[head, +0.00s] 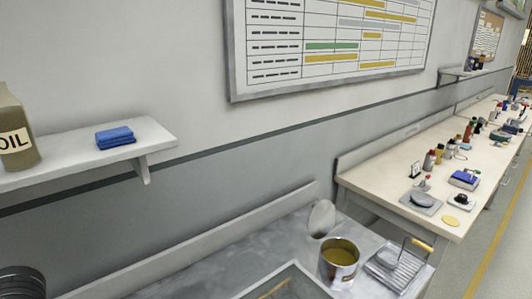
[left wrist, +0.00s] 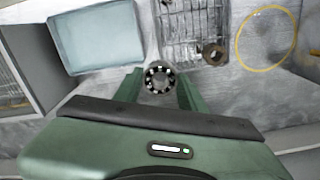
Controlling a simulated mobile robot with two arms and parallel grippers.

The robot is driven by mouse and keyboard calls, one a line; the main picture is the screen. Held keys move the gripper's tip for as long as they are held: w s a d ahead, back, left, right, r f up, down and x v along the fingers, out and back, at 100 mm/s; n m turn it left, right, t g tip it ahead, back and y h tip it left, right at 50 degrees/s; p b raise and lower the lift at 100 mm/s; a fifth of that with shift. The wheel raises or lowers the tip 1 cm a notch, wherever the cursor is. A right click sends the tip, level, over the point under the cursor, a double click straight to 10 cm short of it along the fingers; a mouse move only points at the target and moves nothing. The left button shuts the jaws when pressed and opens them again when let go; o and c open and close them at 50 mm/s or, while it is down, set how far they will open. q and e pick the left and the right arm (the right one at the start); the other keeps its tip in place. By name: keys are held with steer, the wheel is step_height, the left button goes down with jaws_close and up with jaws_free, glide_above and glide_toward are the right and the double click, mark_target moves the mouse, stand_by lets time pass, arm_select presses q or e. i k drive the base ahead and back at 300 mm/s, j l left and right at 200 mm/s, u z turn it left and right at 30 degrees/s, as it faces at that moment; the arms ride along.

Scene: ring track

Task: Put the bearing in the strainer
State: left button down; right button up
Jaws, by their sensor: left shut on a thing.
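In the left wrist view, my left gripper (left wrist: 159,88) is shut on a bearing (left wrist: 159,78), a dark ring with pale balls around its open centre, held between the green fingers. A wire strainer (left wrist: 178,22) is beyond the fingertips, slightly right of the bearing. The bearing appears apart from it in the picture; its height cannot be told. A small brownish ring (left wrist: 214,54) shows at the strainer's near right corner. Neither gripper shows in the head view.
A metal can (head: 339,266) with yellowish contents stands left of the basket, a round disc (head: 321,219) behind it. A pale blue tray (left wrist: 97,68) lies left of the strainer in the left wrist view, and a yellow circular rim (left wrist: 240,53) to the right.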

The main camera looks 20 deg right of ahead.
mark_target(388, 258)
steer(key=k+l+z, duration=0.1)
steer(key=l, duration=0.25)
steer(key=k+l+z, duration=0.1)
steer(key=l, duration=0.2)
steer(key=k+l+z, duration=0.1)
steer(key=l, duration=0.25)
steer(key=k+l+z, duration=0.1)
steer(key=l, duration=0.3)
steer(key=i+l+z, duration=0.3)
steer(key=l, duration=0.15)
steer(key=i+l+z, duration=0.25)
steer(key=i+j+z, duration=0.15)
steer(key=i, duration=0.4)
